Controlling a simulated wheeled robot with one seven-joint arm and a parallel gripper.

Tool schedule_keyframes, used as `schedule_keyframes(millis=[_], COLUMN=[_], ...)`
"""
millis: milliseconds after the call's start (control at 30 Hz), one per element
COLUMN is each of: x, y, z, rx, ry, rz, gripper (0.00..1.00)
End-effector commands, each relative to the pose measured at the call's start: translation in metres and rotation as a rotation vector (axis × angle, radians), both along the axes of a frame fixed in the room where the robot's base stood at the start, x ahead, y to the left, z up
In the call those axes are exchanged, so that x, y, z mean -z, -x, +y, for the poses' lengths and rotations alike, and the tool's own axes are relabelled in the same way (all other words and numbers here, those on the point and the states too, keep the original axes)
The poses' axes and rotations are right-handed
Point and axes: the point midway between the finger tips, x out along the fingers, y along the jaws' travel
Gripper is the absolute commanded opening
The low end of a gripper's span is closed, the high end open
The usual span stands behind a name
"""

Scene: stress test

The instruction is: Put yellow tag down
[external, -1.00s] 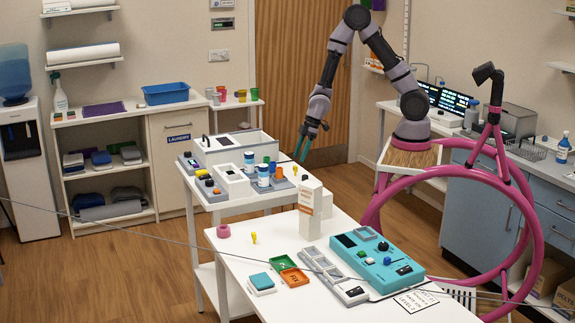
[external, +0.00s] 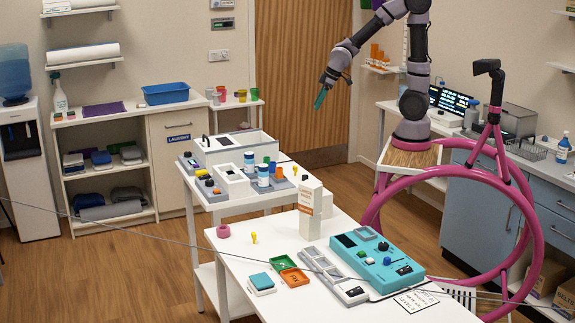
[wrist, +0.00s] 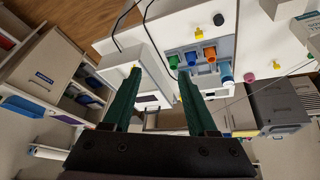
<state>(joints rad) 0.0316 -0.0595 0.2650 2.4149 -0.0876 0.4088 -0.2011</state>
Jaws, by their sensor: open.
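A small yellow tag (external: 295,170) stands at the right end of the rear white table, near the grey block. In the wrist view a yellow tag (wrist: 199,33) shows on the white tabletop above the coloured bottles. My gripper (external: 320,99) is raised well above the rear table, before the wooden door. In the wrist view its two green fingers (wrist: 160,72) are apart with nothing held between them. A small yellow spot (wrist: 135,65) shows beside the left fingertip.
The rear table holds a white box (external: 236,147), blue-and-white bottles (external: 263,175) and a grey block. A thin cable crosses in front.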

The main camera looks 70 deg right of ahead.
Motion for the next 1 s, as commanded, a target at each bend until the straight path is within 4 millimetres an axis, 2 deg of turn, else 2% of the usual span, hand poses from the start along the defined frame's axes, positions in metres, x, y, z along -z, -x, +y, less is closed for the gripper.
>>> schedule_keyframes(millis=[33, 200, 300, 400, 500, 633, 1000], x=[-0.025, -0.085, -0.112, -0.131, -0.143, -0.149, -0.150], y=[0.011, 0.057, 0.088, 0.115, 0.135, 0.149, 0.151], z=[-0.011, -0.038, -0.049, -0.054, -0.057, -0.058, -0.058], rx=[0.069, 0.293, 0.404, 0.486, 0.540, 0.572, 0.578], ry=[-0.019, -0.129, -0.215, -0.300, -0.368, -0.413, -0.421], rz=[-0.027, -0.067, -0.086, -0.095, -0.099, -0.098, -0.096], gripper=[0.58, 0.58, 0.58, 0.58, 0.58, 0.58, 0.58])
